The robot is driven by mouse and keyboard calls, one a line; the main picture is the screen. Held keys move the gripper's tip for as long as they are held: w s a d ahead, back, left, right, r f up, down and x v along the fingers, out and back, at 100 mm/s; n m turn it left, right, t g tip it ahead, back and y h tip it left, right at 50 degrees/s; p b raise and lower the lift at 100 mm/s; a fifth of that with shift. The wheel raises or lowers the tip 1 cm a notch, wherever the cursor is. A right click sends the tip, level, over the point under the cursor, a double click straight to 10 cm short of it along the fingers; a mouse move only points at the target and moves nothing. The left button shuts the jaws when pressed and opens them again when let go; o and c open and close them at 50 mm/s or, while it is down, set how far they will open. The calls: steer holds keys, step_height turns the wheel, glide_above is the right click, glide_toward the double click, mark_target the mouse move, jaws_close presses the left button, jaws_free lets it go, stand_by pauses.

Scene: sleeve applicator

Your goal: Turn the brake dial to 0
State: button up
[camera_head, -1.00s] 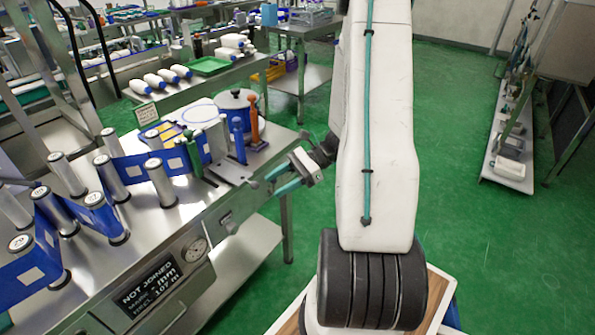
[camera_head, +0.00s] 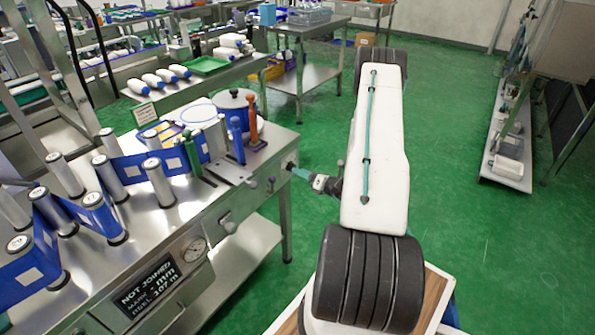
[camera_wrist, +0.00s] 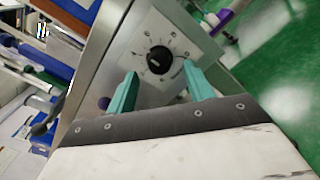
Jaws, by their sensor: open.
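The brake dial (camera_wrist: 159,59) is a round black knob on a pale square plate with marks around it, on the end face of the steel machine. It shows in the wrist view, beyond and between my fingertips. My gripper (camera_wrist: 160,82) has two teal fingers, spread apart and empty; they look short of the knob. I cannot read where the dial points. In the head view my gripper (camera_head: 302,174) is beside the machine's right end, close to the dial plate (camera_head: 290,163), which is small and seen edge-on there.
The machine's steel top (camera_head: 215,190) carries rollers with blue film (camera_head: 145,165), a blue handle (camera_head: 237,138) and an orange handle (camera_head: 252,118). A lever with a dark knob (camera_wrist: 39,128) sticks out left of the dial. Green floor is free to the right.

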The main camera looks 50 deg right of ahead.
steer(key=shift+w+a, duration=0.15)
steer(key=shift+w, duration=1.2)
steer(key=c, duration=1)
steer(key=shift+n, duration=0.3)
